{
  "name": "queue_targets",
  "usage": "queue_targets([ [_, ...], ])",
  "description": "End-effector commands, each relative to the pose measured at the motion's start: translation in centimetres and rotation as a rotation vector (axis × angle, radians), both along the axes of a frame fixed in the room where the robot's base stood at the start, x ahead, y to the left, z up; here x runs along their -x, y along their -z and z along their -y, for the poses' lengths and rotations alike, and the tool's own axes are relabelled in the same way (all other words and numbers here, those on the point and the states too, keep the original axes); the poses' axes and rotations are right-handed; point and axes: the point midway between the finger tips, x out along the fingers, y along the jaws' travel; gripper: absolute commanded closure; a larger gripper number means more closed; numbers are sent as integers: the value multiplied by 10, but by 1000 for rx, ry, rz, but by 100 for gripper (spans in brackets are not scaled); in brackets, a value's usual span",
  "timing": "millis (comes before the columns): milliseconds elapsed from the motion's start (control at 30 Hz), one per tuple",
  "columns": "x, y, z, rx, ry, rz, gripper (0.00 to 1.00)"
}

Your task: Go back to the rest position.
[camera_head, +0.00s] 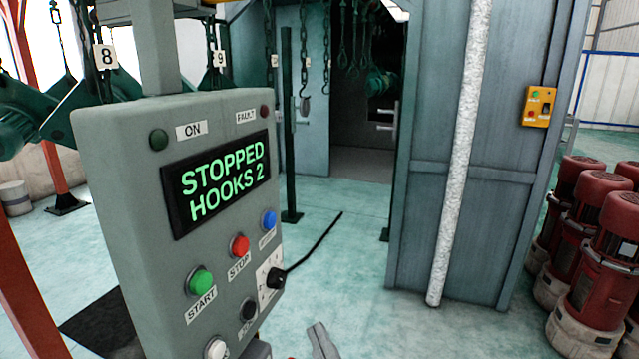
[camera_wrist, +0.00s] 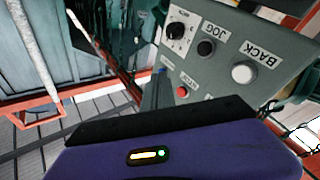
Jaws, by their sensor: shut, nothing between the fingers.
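My gripper (camera_head: 320,340) shows only in part at the bottom edge of the head view, a grey finger shape just right of the control box's lower end. It appears shut and empty. In the wrist view a purple housing with a black edge fills the bottom, and a dark finger shape (camera_wrist: 156,92) stands in front of the box. The grey control box (camera_head: 130,200) has a display (camera_head: 215,184) reading "STOPPED HOOKS 2". Its buttons are green START (camera_head: 200,281), red STOP (camera_head: 240,245), blue (camera_head: 268,220), black JOG (camera_wrist: 206,47) and white BACK (camera_wrist: 244,72). A black rotary knob (camera_head: 275,278) sits beside them.
A grey booth wall (camera_head: 430,200) with a pale vertical pipe (camera_head: 462,150) stands right of centre. Red motors (camera_head: 600,250) crowd the right edge. A yellow switch box (camera_head: 538,106) is on the booth. Chains with hooks (camera_head: 305,100) hang behind. Floor between box and booth is open.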

Motion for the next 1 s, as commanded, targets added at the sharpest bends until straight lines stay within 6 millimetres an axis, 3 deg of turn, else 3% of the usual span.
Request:
queue_targets([
  [267,69,46,63,-177,32,-96,100],
  [500,144,80,117,-305,89,-201,100],
  [800,239,107,167,-401,196,-351,100],
  [1000,298,122,188,-404,290,-471,100],
])
